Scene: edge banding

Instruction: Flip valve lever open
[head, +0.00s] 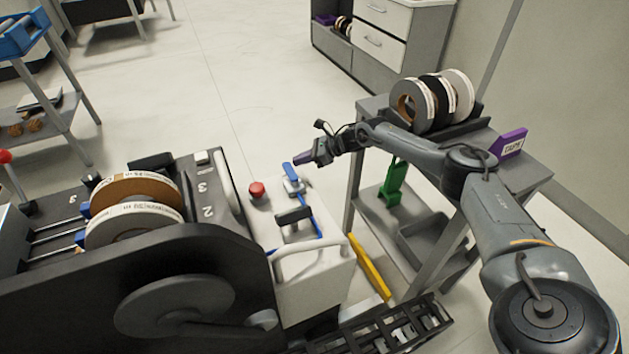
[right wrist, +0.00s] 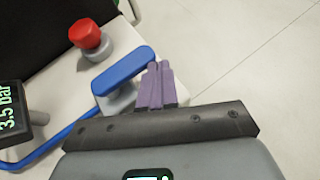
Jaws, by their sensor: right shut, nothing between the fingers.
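The blue valve lever (head: 291,173) sits on a grey valve body on top of the white machine housing (head: 318,272). In the right wrist view the lever (right wrist: 122,67) lies slantwise, rising to the right, above the grey valve body. My right gripper (head: 299,159) is at the lever's far end, its purple fingertips (right wrist: 157,84) shut with nothing between them. The fingertips appear right beside the lever's right end; I cannot tell whether they touch it. My left gripper is not in view.
A red button (head: 257,189) stands left of the valve, and a dark gauge display (head: 294,216) stands in front of it. Blue tubing runs along the housing. Edge-band rolls (head: 133,224) sit at left. A grey cart (head: 372,107) with more rolls stands at right. Open floor lies beyond.

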